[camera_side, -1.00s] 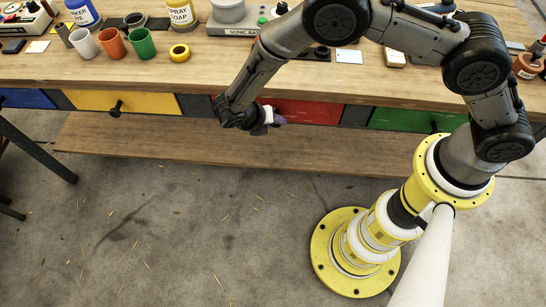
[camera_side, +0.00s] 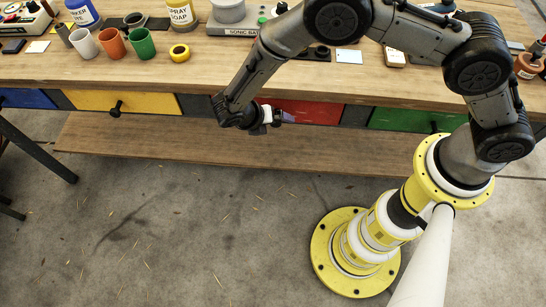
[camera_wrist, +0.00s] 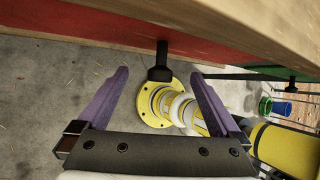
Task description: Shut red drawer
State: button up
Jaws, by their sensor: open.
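The red drawer (camera_side: 312,112) is in the workbench front, between the yellow and green drawers. In the side view its front looks about in line with its neighbours; any small gap is hard to tell. My gripper (camera_side: 276,117) is low in front of its left part and hides its handle. In the wrist view the red drawer front (camera_wrist: 75,25) runs across the top, with its black handle (camera_wrist: 159,62) jutting out. My gripper (camera_wrist: 158,75) is open, its two purple fingers apart on either side of the handle's end in the picture. I cannot tell whether they touch it.
The yellow drawer (camera_side: 140,103) is left and the green drawer (camera_side: 412,119) right, both with black knobs. The wooden bench top (camera_side: 215,70) overhangs above, carrying cups and bottles. A wooden lower shelf (camera_side: 170,143) lies below. The concrete floor in front is open.

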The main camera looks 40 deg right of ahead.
jog(key=v, duration=0.6)
jog(key=shift+r, duration=0.15)
jog(key=shift+a, duration=0.15)
dwell(0.4)
jog(key=s+d+r+m+y, duration=0.2)
jog(key=s+d+r+m, duration=0.1)
jog(key=d+r+m, duration=0.55)
jog(key=s+d+r+m+y, duration=0.2)
jog(key=d+r+m, duration=0.3)
jog(key=r, duration=0.7)
jog(key=s+d+r+m+t+y, duration=0.1)
jog(key=s+d+r+m+t, duration=0.1)
jog(key=s+m, duration=0.5)
jog(key=s+d+r+m+t+y, duration=0.2)
jog(key=s+d+r+m, duration=0.2)
jog(key=s+m, duration=0.3)
jog(key=s+d, duration=0.1)
jog(key=s, duration=0.2)
jog(key=shift+d+m, duration=0.2)
jog(key=shift+m, duration=0.15)
